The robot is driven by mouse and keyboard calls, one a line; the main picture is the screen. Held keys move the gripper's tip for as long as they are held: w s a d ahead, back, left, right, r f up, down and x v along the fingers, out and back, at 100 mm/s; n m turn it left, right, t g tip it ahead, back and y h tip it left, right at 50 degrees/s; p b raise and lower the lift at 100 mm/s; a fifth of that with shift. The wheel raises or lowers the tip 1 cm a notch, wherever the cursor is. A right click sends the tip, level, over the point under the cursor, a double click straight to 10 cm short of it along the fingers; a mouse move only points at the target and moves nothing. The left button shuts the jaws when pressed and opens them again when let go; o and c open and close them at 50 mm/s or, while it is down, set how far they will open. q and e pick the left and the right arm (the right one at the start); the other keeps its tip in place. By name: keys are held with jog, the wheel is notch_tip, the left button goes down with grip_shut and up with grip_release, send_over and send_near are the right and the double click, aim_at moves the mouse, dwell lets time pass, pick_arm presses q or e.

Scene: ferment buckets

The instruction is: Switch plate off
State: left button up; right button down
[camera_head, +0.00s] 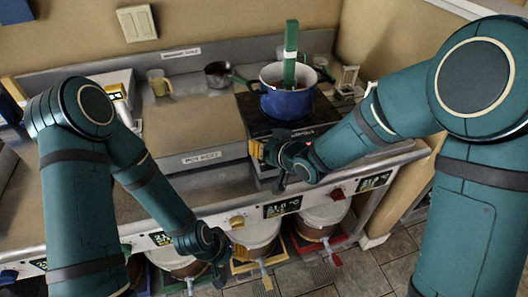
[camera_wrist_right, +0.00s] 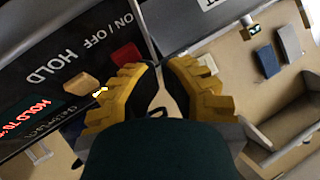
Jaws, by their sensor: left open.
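The black hot plate (camera_head: 262,122) stands on the counter at the back right, with a blue pot (camera_head: 288,103) on it. Its front panel (camera_wrist_right: 55,60) fills the left of the right wrist view. A red button (camera_wrist_right: 126,56) sits by the ON / OFF label and a tan button (camera_wrist_right: 78,84) by HOLD. A lit display (camera_wrist_right: 32,118) reads HOLD 70. My left gripper (camera_head: 222,272) hangs empty below the counter front.
A green and white upright object (camera_head: 290,55) stands in the pot. A small dark saucepan (camera_head: 218,74) and a beige mug (camera_head: 159,83) stand behind. Buckets (camera_head: 256,236) sit under the counter's front panel.

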jog(key=shift+w+f+b, duration=0.15)
jog(key=shift+f+b, duration=0.15)
jog(key=shift+r, duration=0.2)
dwell(0.3)
jog(key=shift+s+d+r+p, duration=0.1)
jog(key=shift+s+r+p, duration=0.3)
jog(key=shift+r, duration=0.25)
notch_tip(320, 180, up, 5)
jog(key=s+p, duration=0.2)
jog(key=s, duration=0.1)
jog(key=shift+d, duration=0.45)
dwell(0.6)
